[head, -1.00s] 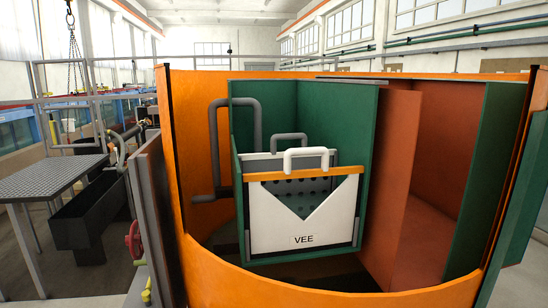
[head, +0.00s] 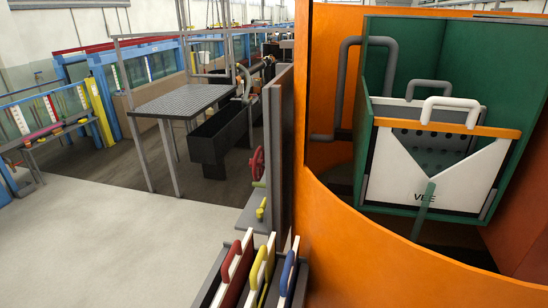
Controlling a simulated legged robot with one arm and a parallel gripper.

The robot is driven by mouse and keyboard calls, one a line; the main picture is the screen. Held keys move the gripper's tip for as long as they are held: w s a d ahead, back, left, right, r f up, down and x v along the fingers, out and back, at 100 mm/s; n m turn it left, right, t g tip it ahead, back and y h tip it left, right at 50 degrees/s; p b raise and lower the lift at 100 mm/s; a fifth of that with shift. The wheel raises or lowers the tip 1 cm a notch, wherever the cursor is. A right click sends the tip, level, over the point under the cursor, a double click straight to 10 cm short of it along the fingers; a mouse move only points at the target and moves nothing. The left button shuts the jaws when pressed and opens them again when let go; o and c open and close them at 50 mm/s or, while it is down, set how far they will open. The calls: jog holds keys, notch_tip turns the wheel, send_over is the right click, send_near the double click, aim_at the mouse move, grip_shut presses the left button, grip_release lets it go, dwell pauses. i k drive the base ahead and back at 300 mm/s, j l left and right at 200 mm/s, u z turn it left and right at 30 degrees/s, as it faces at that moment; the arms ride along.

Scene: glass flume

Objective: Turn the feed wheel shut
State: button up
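A red handwheel (head: 257,165), likely the feed wheel, is mounted on the left side of the grey upright panel beside the orange tank. I see it nearly edge-on and partly against the panel, so how far it is turned cannot be told. A small yellow fitting (head: 261,209) sits below it on a grey ledge. My gripper is not in view.
The orange tank (head: 400,250) fills the right, holding a white VEE plate (head: 430,172) in a green box. A rack with red, yellow and blue-handled plates (head: 262,270) stands below. A grating platform (head: 195,98) and black trough (head: 222,135) stand behind. Open floor (head: 90,230) lies left.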

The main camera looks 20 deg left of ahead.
aim_at(255, 163)
jog(key=j+z, duration=0.1)
jog(key=j, duration=0.7)
jog(key=k+j+z, duration=0.1)
jog(key=j, duration=0.65)
jog(key=j+z, duration=0.1)
jog(key=j, duration=0.7)
jog(key=k, duration=0.05)
